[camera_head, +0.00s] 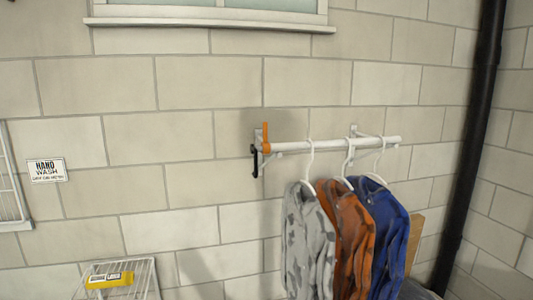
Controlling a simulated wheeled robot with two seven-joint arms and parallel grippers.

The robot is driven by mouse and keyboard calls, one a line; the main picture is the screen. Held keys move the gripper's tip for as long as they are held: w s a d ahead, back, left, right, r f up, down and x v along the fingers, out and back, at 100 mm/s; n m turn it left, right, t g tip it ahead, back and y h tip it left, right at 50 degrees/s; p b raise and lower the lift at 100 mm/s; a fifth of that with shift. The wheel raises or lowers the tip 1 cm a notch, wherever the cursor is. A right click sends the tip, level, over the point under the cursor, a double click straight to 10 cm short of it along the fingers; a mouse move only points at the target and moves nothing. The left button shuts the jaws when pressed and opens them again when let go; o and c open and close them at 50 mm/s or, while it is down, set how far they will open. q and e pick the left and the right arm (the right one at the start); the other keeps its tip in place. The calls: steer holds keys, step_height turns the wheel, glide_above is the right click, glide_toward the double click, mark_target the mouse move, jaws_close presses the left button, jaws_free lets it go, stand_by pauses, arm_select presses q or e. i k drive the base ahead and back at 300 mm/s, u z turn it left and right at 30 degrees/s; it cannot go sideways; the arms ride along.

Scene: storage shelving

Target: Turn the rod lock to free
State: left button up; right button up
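A white wall-mounted rod (335,143) runs along the block wall, right of the middle of the head view. At its left end sits an orange lever (266,133), standing upright, which appears to be the rod lock. A black part (255,160) hangs down just below and left of it. Three garments hang on the rod by white hangers: a grey camouflage one (308,240), an orange-brown one (350,230) and a blue one (385,225). Neither of my grippers shows in this view.
A white wire rack (147,278) with a yellow item (109,280) stands at the lower left. A dark vertical pipe (478,120) runs down the right corner. A hand-wash sign (47,170) is at left. The wall around the lever's left side is clear.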

mark_target(265, 145)
steer(key=z, duration=0.65)
steer(key=i, duration=0.4)
steer(key=u, duration=1.45)
